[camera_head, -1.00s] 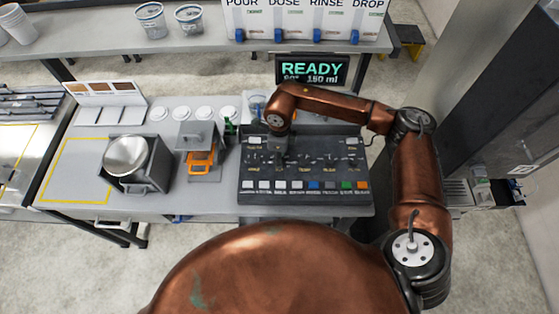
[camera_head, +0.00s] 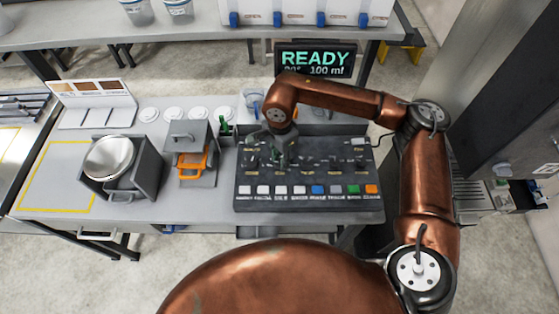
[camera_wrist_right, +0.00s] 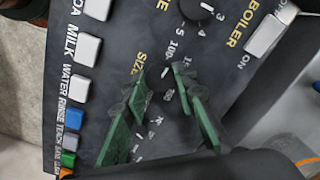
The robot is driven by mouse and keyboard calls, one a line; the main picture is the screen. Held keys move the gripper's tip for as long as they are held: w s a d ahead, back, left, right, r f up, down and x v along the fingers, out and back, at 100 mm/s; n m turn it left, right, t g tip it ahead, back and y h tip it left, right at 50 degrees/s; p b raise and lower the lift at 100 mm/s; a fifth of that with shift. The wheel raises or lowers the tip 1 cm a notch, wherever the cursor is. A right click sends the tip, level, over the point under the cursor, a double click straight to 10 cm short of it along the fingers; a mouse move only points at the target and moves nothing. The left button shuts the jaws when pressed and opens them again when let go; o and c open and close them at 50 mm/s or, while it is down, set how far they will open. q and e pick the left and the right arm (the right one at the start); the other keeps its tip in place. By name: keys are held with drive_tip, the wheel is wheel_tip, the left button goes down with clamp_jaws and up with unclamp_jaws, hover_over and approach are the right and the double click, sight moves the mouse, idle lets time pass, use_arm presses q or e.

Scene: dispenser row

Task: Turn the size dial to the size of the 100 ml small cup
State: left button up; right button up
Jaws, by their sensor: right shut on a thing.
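The black dispenser control panel (camera_head: 330,205) lies on the table in the head view, with a row of dials and coloured buttons along it. My right gripper (camera_head: 281,158) reaches down onto its left part. In the right wrist view its green fingers (camera_wrist_right: 163,92) straddle the spot beside the "SIZE" label (camera_wrist_right: 139,64), shut on the size dial, which they mostly hide. Size marks show around the fingertips, partly covered. The display (camera_head: 315,60) behind the panel reads "READY" and 100 ml. My left gripper is not in view.
A grey box with a round metal bowl (camera_head: 108,157) and a grey stand with an orange handle (camera_head: 193,163) stand left of the panel. White lids (camera_head: 172,114) and a clear cup (camera_head: 252,101) are behind. A boiler dial (camera_wrist_right: 198,8) sits near my fingers.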

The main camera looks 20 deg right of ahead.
drive_tip(key=shift+n+b, duration=0.3)
drive_tip(key=shift+n, duration=0.2)
drive_tip(key=o, duration=1.2)
drive_tip(key=shift+c, duration=0.2)
wheel_tip(320, 180, up, 12)
drive_tip(key=shift+r, duration=0.1)
